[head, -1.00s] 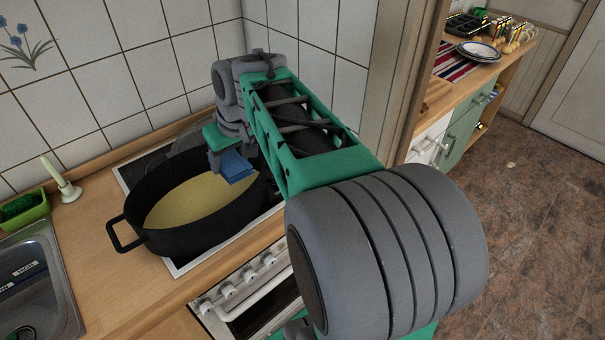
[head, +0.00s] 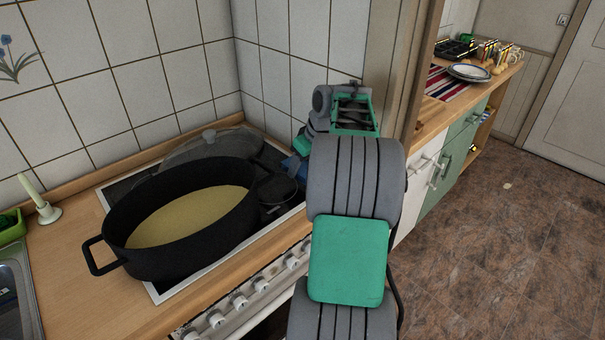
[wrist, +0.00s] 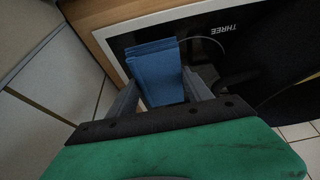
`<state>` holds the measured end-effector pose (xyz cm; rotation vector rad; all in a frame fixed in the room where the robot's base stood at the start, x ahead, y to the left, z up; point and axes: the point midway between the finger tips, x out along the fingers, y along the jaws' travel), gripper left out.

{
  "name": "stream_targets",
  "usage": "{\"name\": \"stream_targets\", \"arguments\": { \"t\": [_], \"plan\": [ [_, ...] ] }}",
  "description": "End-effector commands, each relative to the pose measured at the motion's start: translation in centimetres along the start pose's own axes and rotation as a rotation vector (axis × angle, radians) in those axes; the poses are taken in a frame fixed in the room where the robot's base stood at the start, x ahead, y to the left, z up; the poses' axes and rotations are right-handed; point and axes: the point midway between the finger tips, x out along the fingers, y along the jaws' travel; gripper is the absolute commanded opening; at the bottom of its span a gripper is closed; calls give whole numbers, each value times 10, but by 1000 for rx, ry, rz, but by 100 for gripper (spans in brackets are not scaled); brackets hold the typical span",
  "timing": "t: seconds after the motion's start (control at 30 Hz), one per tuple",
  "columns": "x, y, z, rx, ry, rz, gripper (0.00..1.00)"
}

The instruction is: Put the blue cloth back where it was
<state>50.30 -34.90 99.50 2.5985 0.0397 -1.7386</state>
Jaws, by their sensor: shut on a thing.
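The folded blue cloth (wrist: 157,70) is between the two grey fingers of my gripper (wrist: 165,92) in the wrist view. My gripper is shut on it. In the head view the cloth (head: 296,168) shows only as a small blue patch at the right rear of the stove, partly hidden by my arm. Below the cloth in the wrist view is the black hob (wrist: 205,48) with its pale frame. I cannot tell whether the cloth touches the surface.
A large black pot (head: 185,225) with yellowish contents stands on the hob, left of my gripper. A lid (head: 210,150) lies behind it and a small dark pan (head: 277,190) is beside it. Tiled walls close the back corner.

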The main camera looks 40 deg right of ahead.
Motion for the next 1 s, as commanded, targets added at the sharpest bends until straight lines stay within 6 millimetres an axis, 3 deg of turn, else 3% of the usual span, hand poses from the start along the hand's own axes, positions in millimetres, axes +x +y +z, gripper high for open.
{"name": "stream_targets", "arguments": {
  "t": [0.2, 0.4, 0.73, 0.77, 1.0],
  "plan": [
    [27, 12, -5, 0, 0, 0, 26],
    [54, 12, 6, 2, 0, 1, 26],
    [59, 12, 9, 1, 1, 1, 26],
    [58, 13, 8, 1, 1, 2, 60],
    [57, 12, 8, 1, 1, 1, 79]
  ]
}}
